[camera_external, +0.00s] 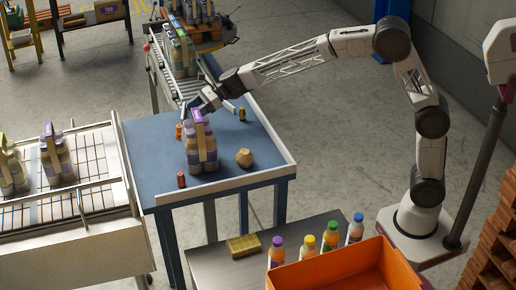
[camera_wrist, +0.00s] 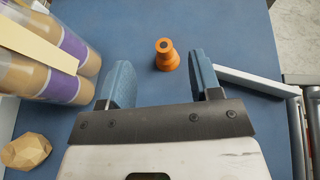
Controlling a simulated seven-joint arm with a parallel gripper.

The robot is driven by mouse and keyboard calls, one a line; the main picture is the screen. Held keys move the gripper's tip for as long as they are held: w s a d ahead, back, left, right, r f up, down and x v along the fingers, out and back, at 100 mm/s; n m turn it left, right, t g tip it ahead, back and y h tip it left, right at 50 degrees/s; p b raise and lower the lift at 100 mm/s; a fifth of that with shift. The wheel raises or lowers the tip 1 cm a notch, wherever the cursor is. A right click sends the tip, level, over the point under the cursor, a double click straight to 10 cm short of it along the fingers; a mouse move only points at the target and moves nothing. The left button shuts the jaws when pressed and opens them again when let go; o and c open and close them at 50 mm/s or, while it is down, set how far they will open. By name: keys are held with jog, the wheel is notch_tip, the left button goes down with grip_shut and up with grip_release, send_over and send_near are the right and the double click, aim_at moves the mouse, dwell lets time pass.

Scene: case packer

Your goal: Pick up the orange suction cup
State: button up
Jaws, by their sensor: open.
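The orange suction cup (camera_wrist: 166,58) stands upright on the blue table (camera_wrist: 225,25), a stepped round piece with a dark hole in its top. In the wrist view it shows beyond my gripper (camera_wrist: 160,80), roughly in line with the gap between the fingers. The two blue-grey fingers are apart with nothing between them. In the external view, a small orange piece (camera_external: 178,131) that looks like the cup stands left of my gripper (camera_external: 198,106), which is low over the table's far side. The exact height of the fingers above the table is unclear.
A purple-labelled bottle pack (camera_external: 201,150) stands close beside my gripper, with a tan faceted lump (camera_external: 245,158) near it. A red piece (camera_external: 181,180) and a yellowish piece (camera_external: 242,114) also stand on the table. A white rail (camera_wrist: 250,80) edges it. Conveyors (camera_external: 65,205) adjoin it.

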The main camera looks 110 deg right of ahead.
aim_at(180, 130)
notch_tip(180, 130, down, 4)
jog(key=shift+r, duration=0.1)
jog(key=shift+w, duration=0.1)
jog(key=shift+x, duration=1.25)
jog(key=shift+f+x, duration=0.1)
jog(key=shift+x, duration=1.2)
jog(key=shift+f+x, duration=0.15)
jog(key=shift+x, duration=1.15)
jog(key=c, duration=0.9)
